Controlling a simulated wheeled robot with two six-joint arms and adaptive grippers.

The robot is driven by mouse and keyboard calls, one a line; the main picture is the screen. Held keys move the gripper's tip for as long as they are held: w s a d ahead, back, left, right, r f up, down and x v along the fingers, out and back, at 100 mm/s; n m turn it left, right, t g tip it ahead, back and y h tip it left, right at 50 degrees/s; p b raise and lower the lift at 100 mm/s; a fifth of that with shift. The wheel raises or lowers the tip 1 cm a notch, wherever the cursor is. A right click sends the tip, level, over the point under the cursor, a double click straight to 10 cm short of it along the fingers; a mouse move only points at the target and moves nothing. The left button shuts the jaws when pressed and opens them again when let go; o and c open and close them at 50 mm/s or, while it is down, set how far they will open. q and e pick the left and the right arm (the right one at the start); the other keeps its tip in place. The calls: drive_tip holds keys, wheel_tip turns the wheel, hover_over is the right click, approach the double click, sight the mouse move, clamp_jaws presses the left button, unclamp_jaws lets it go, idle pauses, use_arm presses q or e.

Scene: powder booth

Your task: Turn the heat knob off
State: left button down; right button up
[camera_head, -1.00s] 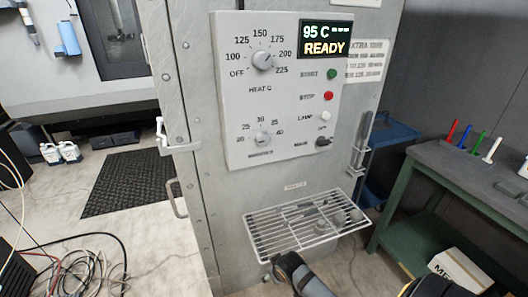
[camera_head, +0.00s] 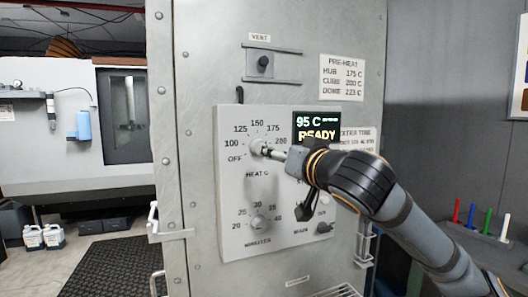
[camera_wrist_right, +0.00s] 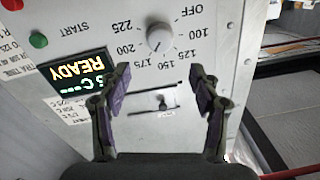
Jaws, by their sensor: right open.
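The heat knob (camera_head: 257,146) is a pale round dial on the control panel, ringed by marks from OFF to 225. It also shows in the right wrist view (camera_wrist_right: 160,37), with the panel upside down; I cannot read its pointer setting surely. My right gripper (camera_head: 272,153) reaches in from the right, its tips close to the knob in the head view. In the right wrist view my right gripper (camera_wrist_right: 160,78) is open, its two fingers apart and empty, with the knob beyond the tips. Contact cannot be told. My left gripper is out of view.
The display (camera_head: 317,127) reads 95 C READY. A minutes knob (camera_head: 260,223) sits below the heat knob, and a main knob (camera_head: 324,228) at lower right. A vent slider (camera_head: 264,64) is above the panel. My right arm hides the panel's right side.

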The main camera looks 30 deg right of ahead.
drive_tip(key=p+x, duration=0.8)
drive_tip(key=x, duration=0.2)
drive_tip(key=shift+w, duration=0.25)
drive_tip(key=shift+f, duration=0.1)
drive_tip(key=shift+c, duration=0.3)
drive_tip(key=c, duration=1.1)
